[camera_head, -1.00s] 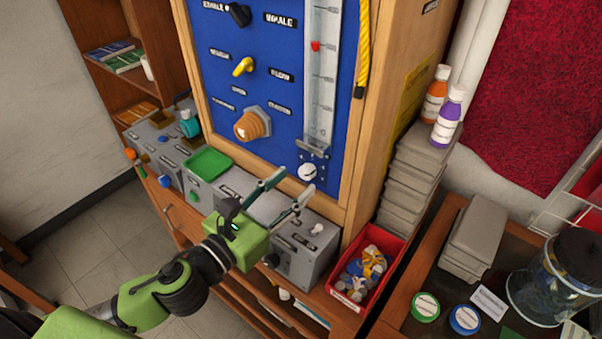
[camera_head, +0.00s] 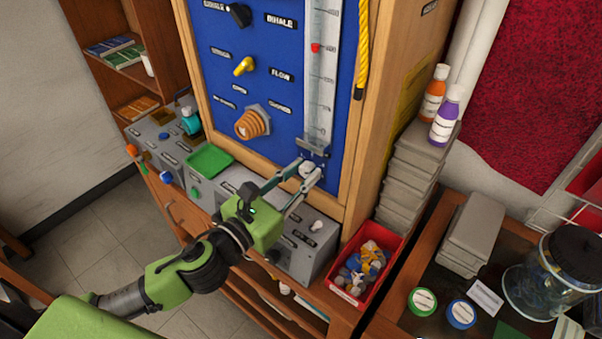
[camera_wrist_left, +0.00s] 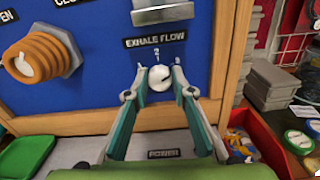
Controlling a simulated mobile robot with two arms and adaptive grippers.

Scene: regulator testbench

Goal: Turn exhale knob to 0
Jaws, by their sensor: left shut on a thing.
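The exhale knob is a small round white knob (camera_head: 307,169) low on the blue panel (camera_head: 285,143), below the clear flow tube (camera_head: 321,80). In the left wrist view the white knob (camera_wrist_left: 160,78) sits under a label reading EXHALE FLOW (camera_wrist_left: 156,40), with a dark pointer mark on its face. My left gripper (camera_head: 308,171) is shut on the knob, one finger on each side, as the left wrist view (camera_wrist_left: 160,80) also shows. The scale marks around the knob are too small to read fully. My right gripper is in neither view.
An orange ribbed knob (camera_head: 253,123), a yellow lever (camera_head: 243,66) and a black knob (camera_head: 238,14) are on the panel. A grey box (camera_head: 300,240) with a POWER label lies below. A red bin (camera_head: 345,285) and grey stacked boxes (camera_head: 405,190) stand to the right.

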